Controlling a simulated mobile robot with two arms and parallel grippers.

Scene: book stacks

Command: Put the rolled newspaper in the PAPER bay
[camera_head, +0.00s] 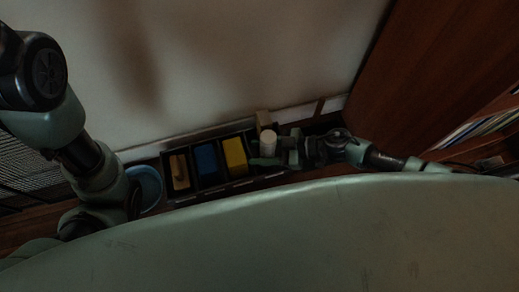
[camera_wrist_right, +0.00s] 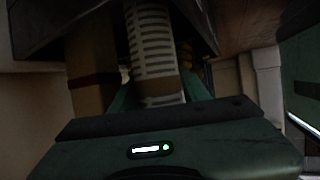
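The rolled newspaper (camera_wrist_right: 152,45) is a pale roll with printed lines and a tan band near its lower end. In the head view its pale round end (camera_head: 268,136) faces up at my right gripper (camera_head: 272,150). In the right wrist view the green fingers of this gripper (camera_wrist_right: 160,97) are on both sides of the roll, shut on it. A row of dark bays (camera_head: 222,187) lies below, left of the gripper. I cannot read a PAPER label; the row's right end is partly hidden by the gripper. My left arm is at the left; its gripper is out of view.
The bays hold a tan wooden-looking piece (camera_head: 180,171), a blue piece (camera_head: 206,159) and a yellow piece (camera_head: 235,156). A blue bucket (camera_head: 147,184) stands left of them. A cardboard-coloured piece (camera_head: 263,118) is behind the roll. A pale wall (camera_head: 220,60) closes the back.

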